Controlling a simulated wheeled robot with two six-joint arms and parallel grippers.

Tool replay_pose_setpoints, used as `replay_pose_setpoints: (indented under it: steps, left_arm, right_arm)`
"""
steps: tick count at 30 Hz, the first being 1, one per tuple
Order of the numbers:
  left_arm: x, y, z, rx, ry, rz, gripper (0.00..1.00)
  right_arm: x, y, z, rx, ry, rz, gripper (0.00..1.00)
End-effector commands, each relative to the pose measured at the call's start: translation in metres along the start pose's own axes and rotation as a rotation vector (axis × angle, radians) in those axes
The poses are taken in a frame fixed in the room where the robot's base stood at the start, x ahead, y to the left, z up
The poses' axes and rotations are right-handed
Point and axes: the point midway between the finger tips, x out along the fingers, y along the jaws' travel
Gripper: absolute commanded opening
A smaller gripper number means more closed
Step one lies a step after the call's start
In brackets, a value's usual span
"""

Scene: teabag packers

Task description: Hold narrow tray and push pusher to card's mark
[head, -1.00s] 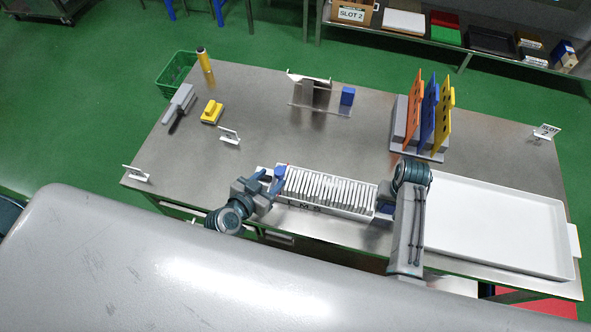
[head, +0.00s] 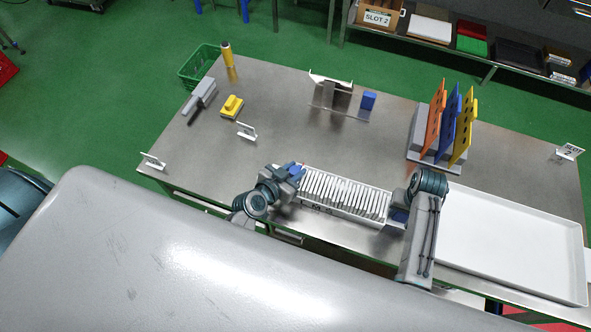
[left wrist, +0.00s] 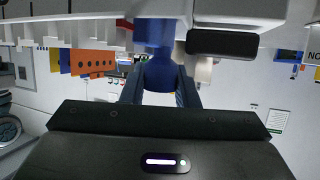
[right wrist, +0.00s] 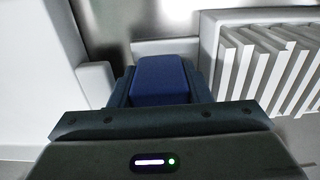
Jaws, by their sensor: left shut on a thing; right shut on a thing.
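The narrow white tray (head: 362,217) lies along the table's front edge, with a row of upright white packets (head: 345,193) in it and dark letters on its front wall. My left gripper (head: 293,171) is at the tray's left end, shut on the blue pusher knob (left wrist: 155,38), which also shows in the head view (head: 291,166). My right gripper (right wrist: 160,80) is shut on a blue block (right wrist: 160,76) at the tray's right end. In the head view my right wrist mostly hides that grip. Small white cards (head: 247,130) stand on the table; their marks are too small to read.
A large white tray (head: 510,235) lies close to the right of my right arm. A rack with orange, blue and yellow plates (head: 447,130) stands behind. A metal stand (head: 332,92), blue block (head: 368,100) and yellow tool (head: 232,105) are farther back. The middle table is clear.

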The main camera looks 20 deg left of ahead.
Motion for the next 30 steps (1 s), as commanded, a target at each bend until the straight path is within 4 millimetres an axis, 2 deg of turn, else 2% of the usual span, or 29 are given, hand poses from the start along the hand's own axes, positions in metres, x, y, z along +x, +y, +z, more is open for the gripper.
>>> replay_pose_setpoints:
  steps: [4,12,22,23,24,26,30]
  left_arm:
    - [0.001,0.004,0.000,-0.002,0.000,0.000,0.00]
    - [0.011,0.036,-0.004,-0.003,0.000,0.001,0.00]
    - [0.011,0.038,-0.004,-0.001,-0.001,0.001,0.00]
    - [0.011,0.038,-0.004,-0.001,-0.001,0.001,0.33]
    - [0.011,0.038,-0.004,-0.001,-0.001,0.001,0.41]
    - [0.011,0.038,-0.004,-0.001,-0.001,0.001,0.49]
    - [0.011,0.038,-0.004,0.000,-0.001,0.000,0.49]
  right_arm:
    - [0.000,0.000,0.000,-0.001,0.000,0.000,0.06]
    - [0.000,0.000,0.000,-0.001,-0.001,-0.001,0.06]
    - [0.000,-0.001,0.000,-0.001,0.000,-0.002,0.06]
    - [0.000,-0.001,0.000,-0.001,0.000,-0.002,0.06]
    - [0.000,-0.001,0.000,0.000,0.000,-0.002,0.06]
    - [0.000,-0.001,0.000,0.000,0.000,-0.002,0.06]
    - [0.000,-0.001,0.000,0.000,0.000,-0.001,0.06]
